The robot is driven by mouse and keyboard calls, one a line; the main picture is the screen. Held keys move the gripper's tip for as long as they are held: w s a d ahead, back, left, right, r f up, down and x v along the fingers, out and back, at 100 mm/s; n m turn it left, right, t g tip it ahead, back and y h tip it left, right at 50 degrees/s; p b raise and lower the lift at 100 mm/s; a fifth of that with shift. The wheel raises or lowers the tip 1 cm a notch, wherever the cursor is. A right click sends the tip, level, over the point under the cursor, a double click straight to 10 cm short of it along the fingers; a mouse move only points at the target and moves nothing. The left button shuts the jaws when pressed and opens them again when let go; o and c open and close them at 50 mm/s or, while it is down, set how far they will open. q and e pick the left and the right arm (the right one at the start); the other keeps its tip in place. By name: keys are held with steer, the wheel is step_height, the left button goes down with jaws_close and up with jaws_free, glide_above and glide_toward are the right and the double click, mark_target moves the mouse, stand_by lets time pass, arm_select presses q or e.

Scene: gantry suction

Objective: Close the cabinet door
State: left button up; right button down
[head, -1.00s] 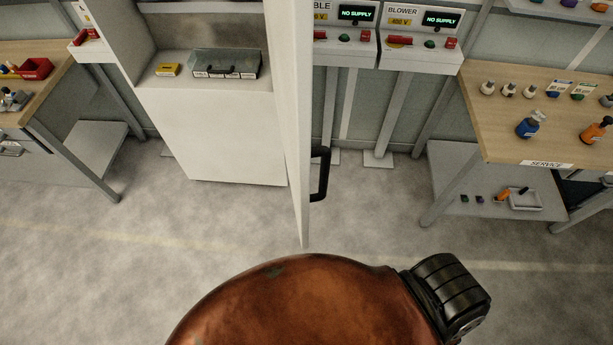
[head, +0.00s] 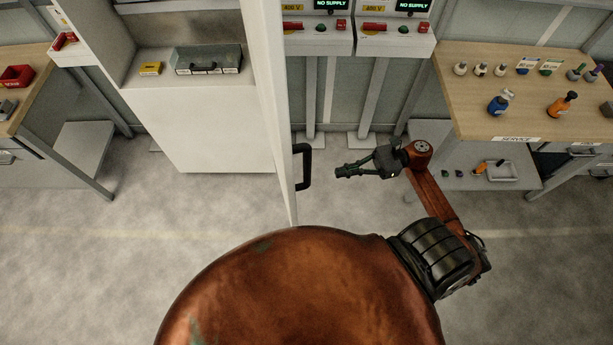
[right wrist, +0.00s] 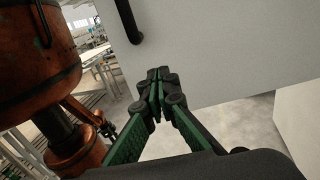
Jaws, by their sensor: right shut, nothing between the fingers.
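The white cabinet (head: 200,130) stands at the left centre of the head view. Its door (head: 267,100) is open and shows nearly edge-on, jutting toward me. A black handle (head: 304,167) is on the door's right face. My right gripper (head: 342,172) is shut and empty, to the right of the handle and apart from it. In the right wrist view the shut fingertips (right wrist: 156,76) point toward the pale door panel (right wrist: 210,50), with the black handle (right wrist: 129,20) at the upper left of them.
Inside the cabinet are a yellow box (head: 151,69) and a grey case (head: 209,61). A wooden service bench (head: 470,85) with bottles stands at the right, near my right arm. Another bench (head: 40,75) is at the left. The floor before the cabinet is clear.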

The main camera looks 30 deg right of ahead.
steer(key=p+x, duration=0.6)
steer(key=x, duration=0.8)
steer(key=shift+s+p, duration=0.2)
steer(key=shift+p, duration=0.2)
